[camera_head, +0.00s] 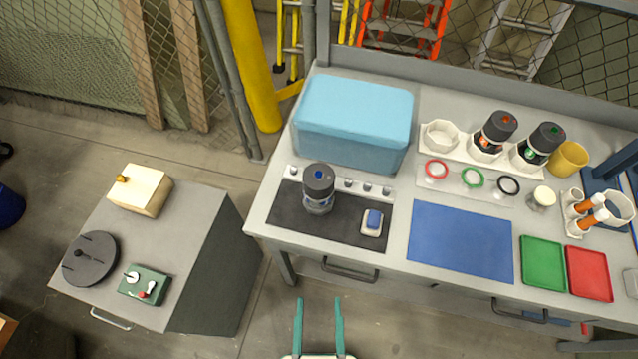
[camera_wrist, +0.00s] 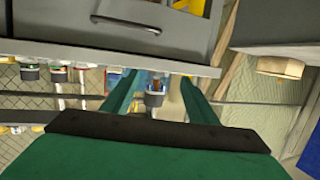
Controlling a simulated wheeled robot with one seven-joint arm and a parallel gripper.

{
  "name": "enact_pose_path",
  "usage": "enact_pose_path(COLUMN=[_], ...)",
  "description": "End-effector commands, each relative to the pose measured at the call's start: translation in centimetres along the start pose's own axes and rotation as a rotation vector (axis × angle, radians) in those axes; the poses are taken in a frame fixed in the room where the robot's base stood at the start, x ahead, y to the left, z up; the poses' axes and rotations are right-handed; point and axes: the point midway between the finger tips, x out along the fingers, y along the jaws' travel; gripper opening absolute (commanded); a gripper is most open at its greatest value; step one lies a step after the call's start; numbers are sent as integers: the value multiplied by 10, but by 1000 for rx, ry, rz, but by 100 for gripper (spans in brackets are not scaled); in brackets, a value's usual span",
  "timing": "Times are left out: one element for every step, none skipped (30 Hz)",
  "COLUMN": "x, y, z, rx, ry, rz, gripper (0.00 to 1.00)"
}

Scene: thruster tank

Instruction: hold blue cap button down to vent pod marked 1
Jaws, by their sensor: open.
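A dark-capped pod (camera_head: 317,195) stands upright on the black mat at the left of the bench. A blue button (camera_head: 318,174) sits in the middle of its cap. Its number cannot be read. My gripper (camera_head: 318,301) is open and empty at the bottom of the head view, in front of the bench and well apart from the pod. In the wrist view the bench appears upside down, and the green fingers of my gripper (camera_wrist: 158,78) stand apart. A dark-capped pod (camera_wrist: 154,97) shows in the gap between them, farther off.
A blue-and-white block (camera_head: 372,222) lies right of the pod. A light-blue box (camera_head: 352,120) stands behind. Two more pods, orange-buttoned (camera_head: 496,130) and green-buttoned (camera_head: 540,142), stand in the white rack. A blue mat (camera_head: 461,242) is bare. A grey cabinet (camera_head: 190,225) stands left.

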Motion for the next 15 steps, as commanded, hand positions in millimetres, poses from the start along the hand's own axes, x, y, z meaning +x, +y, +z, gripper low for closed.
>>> enact_pose_path(x=[0, 0, 0, 0, 0, 0, 0, 0, 0, 0, 0, 0, 0, 0, 0], y=[0, 0, 0, 0, 0, 0, 0, 0, 0, 0, 0, 0, 0, 0, 0], z=[0, 0, 0, 0, 0, 0, 0, 0, 0, 0, 0, 0, 0, 0, 0], rx=[0, 0, 0, 0, 0, 0, 0, 0, 0, 0, 0, 0, 0, 0, 0], ry=[0, 0, 0, 0, 0, 0, 0, 0, 0, 0, 0, 0, 0, 0, 0], rz=[0, 0, 0, 0, 0, 0, 0, 0, 0, 0, 0, 0, 0, 0, 0], gripper=[53, 53, 53, 53, 53, 53, 48, 41, 32, 25, 17, 8, 1, 0, 0])
